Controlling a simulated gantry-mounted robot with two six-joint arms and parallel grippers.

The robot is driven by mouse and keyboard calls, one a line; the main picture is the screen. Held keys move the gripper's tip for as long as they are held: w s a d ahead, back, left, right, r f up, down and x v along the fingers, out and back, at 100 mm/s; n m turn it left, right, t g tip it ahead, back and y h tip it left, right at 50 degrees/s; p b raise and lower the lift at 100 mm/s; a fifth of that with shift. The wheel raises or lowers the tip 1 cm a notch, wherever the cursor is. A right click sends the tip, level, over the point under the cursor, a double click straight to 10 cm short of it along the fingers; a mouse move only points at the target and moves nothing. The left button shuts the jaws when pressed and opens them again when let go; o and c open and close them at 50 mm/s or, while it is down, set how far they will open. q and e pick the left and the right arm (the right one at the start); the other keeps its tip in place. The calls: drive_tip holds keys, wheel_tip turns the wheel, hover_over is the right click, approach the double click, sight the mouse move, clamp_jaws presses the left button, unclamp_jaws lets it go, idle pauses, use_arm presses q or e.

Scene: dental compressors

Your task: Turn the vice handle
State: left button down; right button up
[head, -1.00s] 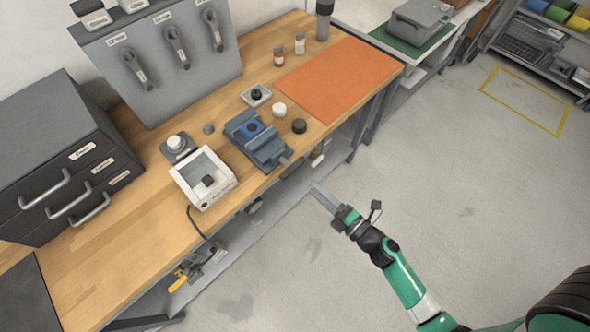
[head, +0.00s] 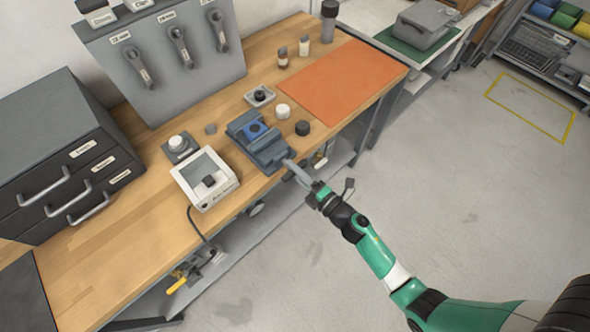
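A blue-grey vice (head: 258,141) sits at the front edge of the wooden bench, with a round dark blue part in its jaws. Its screw end points out over the bench edge toward my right gripper. The vice handle is hidden or too small to make out behind the fingers. My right gripper (head: 291,169) is at the front end of the vice, its grey fingers reaching up to it. I cannot tell whether the fingers touch the handle or are open. My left gripper is not in view.
The wooden bench (head: 84,262) also holds a white boxed device (head: 205,179) left of the vice, a black knob (head: 302,128), a white knob (head: 283,111) and an orange mat (head: 335,80). A grey drawer cabinet (head: 65,150) stands at left. The floor in front is clear.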

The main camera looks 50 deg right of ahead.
clamp_jaws()
drive_tip(key=shift+r+m+p, duration=0.15)
drive_tip(key=shift+m+p, duration=0.55)
drive_tip(key=shift+m, duration=0.5)
drive_tip(key=shift+m+p, duration=0.3)
drive_tip(key=shift+m, duration=1.1)
drive_tip(key=o, duration=0.5)
unclamp_jaws()
drive_tip(key=shift+s, duration=0.1)
